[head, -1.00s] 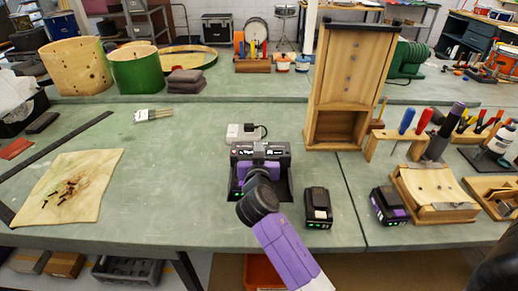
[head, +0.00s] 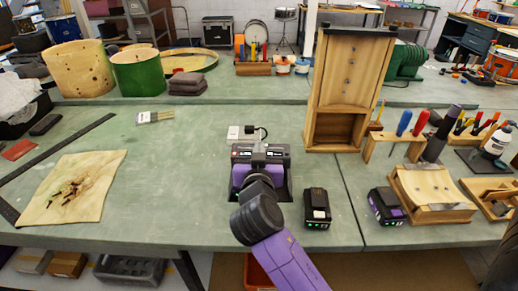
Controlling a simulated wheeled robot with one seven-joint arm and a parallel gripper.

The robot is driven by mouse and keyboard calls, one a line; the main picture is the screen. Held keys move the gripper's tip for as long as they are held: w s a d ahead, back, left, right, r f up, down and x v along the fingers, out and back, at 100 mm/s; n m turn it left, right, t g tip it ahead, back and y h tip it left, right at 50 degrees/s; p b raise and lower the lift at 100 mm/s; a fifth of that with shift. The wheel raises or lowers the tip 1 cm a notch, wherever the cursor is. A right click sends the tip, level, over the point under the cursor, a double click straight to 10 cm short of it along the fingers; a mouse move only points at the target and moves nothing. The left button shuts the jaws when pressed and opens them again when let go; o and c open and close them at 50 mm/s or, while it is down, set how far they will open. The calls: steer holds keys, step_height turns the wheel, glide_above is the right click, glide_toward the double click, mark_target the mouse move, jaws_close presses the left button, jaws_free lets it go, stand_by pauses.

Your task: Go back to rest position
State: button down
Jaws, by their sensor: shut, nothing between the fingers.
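My gripper (head: 258,160) is shut and empty, just over the black charger (head: 240,152) near the front middle of the bench. My dark wrist and purple arm reach up to it from the bottom edge and hide much of the charger's near part. A black battery (head: 317,207) with small green lights stands upright to the right of the charger, apart from my arm. A black and purple battery (head: 386,206) stands farther right. Whether the gripper touches the charger cannot be told.
A tall wooden box (head: 349,85) stands behind the right battery area. A wooden cradle (head: 434,190) and a tool rack (head: 393,150) are at the right. The bench between cloth and charger is clear.

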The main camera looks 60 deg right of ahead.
stand_by(0.6)
steer(key=w+a+r+n+t+y, duration=0.2)
steer(key=w+a+r+n+t, duration=0.1)
steer(key=w+a+n+t, duration=0.1)
steer(key=s+a+f+n+t+y, duration=0.2)
steer(key=s+a+n+y, duration=0.1)
steer(key=a, duration=0.4)
steer(key=s+a+f+n+t+y, duration=0.2)
steer(key=a+f+n+t+y, duration=0.1)
steer(key=a, duration=0.3)
steer(key=s+a+f+y, duration=0.1)
steer(key=s+a, duration=0.3)
steer(key=s, duration=0.4)
steer(key=s+a+f+n+g+y, duration=0.1)
steer(key=s+a+f+y, duration=0.1)
steer(key=s, duration=0.6)
steer(key=s+a+f+n+g+y, duration=0.1)
steer(key=s+a+f+y, duration=0.1)
steer(key=s+a, duration=0.3)
steer(key=s+y, duration=0.1)
steer(key=s, duration=0.2)
steer(key=shift+s+a, duration=0.25)
steer(key=shift+a, duration=0.05)
